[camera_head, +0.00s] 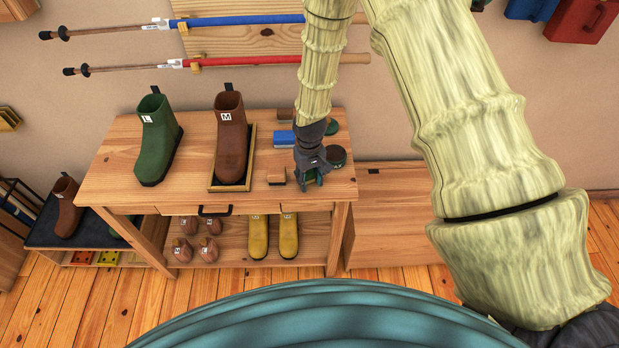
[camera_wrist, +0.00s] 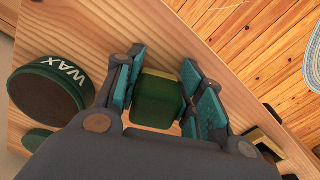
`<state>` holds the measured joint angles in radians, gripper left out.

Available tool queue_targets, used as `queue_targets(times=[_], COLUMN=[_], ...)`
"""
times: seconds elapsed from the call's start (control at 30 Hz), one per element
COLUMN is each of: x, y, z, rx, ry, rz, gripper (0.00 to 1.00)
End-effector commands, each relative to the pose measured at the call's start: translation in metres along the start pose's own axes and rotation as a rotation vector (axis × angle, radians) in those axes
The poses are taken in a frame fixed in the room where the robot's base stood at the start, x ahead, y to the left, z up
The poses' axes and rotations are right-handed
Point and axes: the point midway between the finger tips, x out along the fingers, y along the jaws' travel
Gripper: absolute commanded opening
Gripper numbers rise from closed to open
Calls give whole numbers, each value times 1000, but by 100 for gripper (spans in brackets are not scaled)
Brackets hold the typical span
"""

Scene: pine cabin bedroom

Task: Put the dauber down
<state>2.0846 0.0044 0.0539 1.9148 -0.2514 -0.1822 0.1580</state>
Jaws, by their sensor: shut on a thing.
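The dauber (camera_wrist: 157,102), a small dark green block with a tan strip along one edge, sits between my gripper's teal finger pads in the wrist view. My gripper (camera_wrist: 162,85) is shut on it. In the head view, my gripper (camera_head: 313,177) points down over the front right part of the wooden bench top (camera_head: 110,178). There the dauber is mostly hidden by the fingers. It is low over the bench top; I cannot tell whether it touches the wood.
A round green WAX tin (camera_wrist: 50,90) is close beside my gripper, right of it in the head view (camera_head: 337,157). A brown boot (camera_head: 231,140) in a tray and a green boot (camera_head: 158,138) stand farther left.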

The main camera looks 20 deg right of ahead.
Motion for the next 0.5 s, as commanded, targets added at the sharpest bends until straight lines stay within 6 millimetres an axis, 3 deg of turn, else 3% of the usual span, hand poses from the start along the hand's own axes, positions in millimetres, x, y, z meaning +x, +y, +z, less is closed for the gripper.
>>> queue_targets(times=[0.37,0.4,0.5], x=[13,14,14], y=[-1,-2,-2], z=[4,4,5], rx=[-1,-1,-1], ry=[-8,-9,-10], rz=[-2,-2,-2], gripper=[0,44,60])
